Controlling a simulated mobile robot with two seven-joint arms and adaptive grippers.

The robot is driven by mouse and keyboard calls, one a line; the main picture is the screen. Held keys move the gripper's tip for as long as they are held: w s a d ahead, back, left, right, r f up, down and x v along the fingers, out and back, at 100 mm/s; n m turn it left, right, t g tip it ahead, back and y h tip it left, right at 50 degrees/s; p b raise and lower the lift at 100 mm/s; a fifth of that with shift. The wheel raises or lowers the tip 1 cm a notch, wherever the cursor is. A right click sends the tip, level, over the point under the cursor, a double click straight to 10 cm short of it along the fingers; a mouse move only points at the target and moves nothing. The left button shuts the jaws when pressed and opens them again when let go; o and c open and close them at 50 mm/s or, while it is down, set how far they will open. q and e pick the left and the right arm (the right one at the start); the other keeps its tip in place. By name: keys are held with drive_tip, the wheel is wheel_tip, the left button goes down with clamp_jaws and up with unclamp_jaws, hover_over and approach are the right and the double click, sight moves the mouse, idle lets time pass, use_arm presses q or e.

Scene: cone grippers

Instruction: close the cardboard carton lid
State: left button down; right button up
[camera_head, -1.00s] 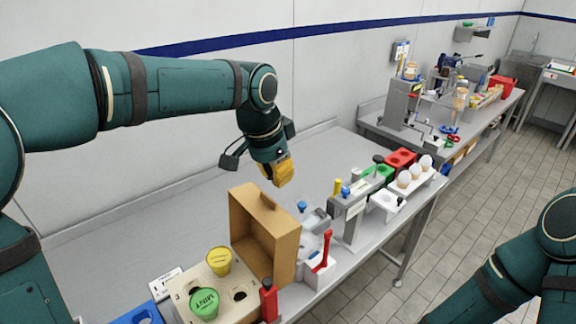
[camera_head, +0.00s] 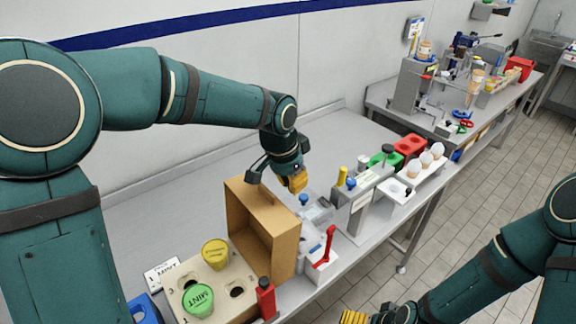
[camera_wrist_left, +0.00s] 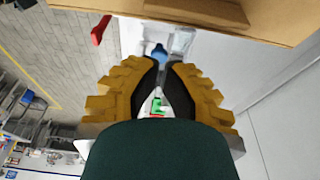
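The brown cardboard carton (camera_head: 272,240) stands on the steel bench with its broad panel upright and its hollow inside showing on the left. A small tab or slot shows near its top edge. My left gripper (camera_head: 297,184) is just above and behind the carton's top right corner; I cannot tell whether it touches. In the left wrist view the carton (camera_wrist_left: 285,28) fills the top edge, just beyond the fingers. The left gripper's (camera_wrist_left: 163,68) yellow fingers have their tips close together, with nothing held. My right gripper (camera_head: 356,317) is cut off at the bottom edge.
In front of the carton is a beige holder (camera_head: 219,283) with a yellow and a green MINT tub. A red bottle (camera_head: 266,299) and a red-handled tool (camera_head: 328,243) stand close by. A grey press stand (camera_head: 357,208) is to the right. The bench behind the carton is clear.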

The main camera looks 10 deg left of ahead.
use_arm(q)
drive_tip(key=shift+s+a+r, duration=0.2)
drive_tip(key=shift+s+a, duration=0.4)
drive_tip(key=shift+s, duration=0.15)
drive_tip(key=shift+s+a+r, duration=0.2)
drive_tip(key=shift+s+a, duration=0.4)
drive_tip(key=shift+s, duration=0.1)
